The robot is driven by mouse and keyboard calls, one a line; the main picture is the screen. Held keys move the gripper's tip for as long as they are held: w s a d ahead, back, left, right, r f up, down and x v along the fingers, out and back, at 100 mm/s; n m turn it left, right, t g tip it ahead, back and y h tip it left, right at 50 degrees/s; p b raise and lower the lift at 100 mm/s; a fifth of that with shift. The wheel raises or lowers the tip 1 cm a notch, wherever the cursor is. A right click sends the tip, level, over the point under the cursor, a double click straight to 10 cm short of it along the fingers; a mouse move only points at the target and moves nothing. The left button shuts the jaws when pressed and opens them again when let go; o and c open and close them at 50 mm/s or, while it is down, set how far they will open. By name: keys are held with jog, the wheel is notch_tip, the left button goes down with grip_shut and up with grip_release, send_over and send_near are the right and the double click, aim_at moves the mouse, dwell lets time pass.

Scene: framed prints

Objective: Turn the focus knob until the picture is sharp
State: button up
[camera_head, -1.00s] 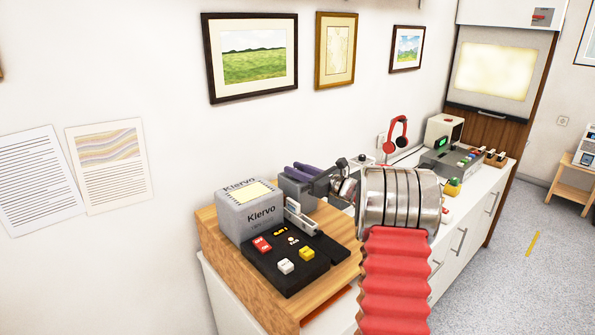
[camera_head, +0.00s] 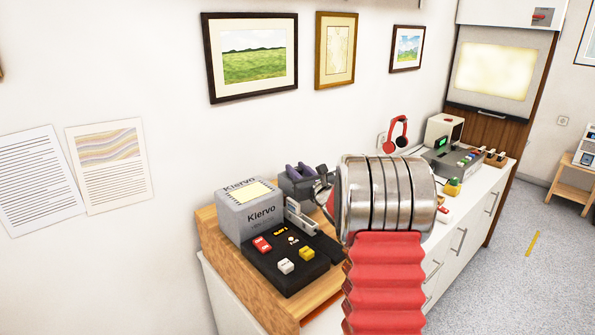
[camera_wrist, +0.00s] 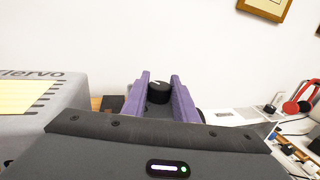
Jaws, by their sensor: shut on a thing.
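My gripper (camera_wrist: 160,80) has two purple fingers and is shut on a black round knob (camera_wrist: 158,93) with a pale mark on its top. The fingers stand either side of the knob in the wrist view. In the head view the fingers show small over a dark grey unit (camera_head: 294,190) behind the Kiervo box, and the knob cannot be made out. A lit screen (camera_head: 494,70) at the back right shows only a blurred, pale yellow patch with no clear detail.
The grey Kiervo box (camera_head: 250,212) stands close left of my gripper. A black panel with coloured buttons (camera_head: 292,268) lies in front. Red headphones (camera_head: 399,132) and a button console (camera_head: 455,157) stand farther along the white cabinet. Framed prints (camera_head: 253,56) hang on the wall.

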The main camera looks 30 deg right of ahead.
jog(key=shift+m+h, duration=0.5)
jog(key=shift+h, duration=0.3)
jog(key=shift+m+h, duration=0.3)
jog(key=shift+h, duration=0.1)
jog(key=o, duration=1.1)
jog(key=shift+c, duration=0.2)
jog(key=shift+s, duration=0.15)
jog(key=v, duration=1.3)
jog(key=shift+s+a+r, duration=0.15)
jog(key=shift+s+a, duration=0.05)
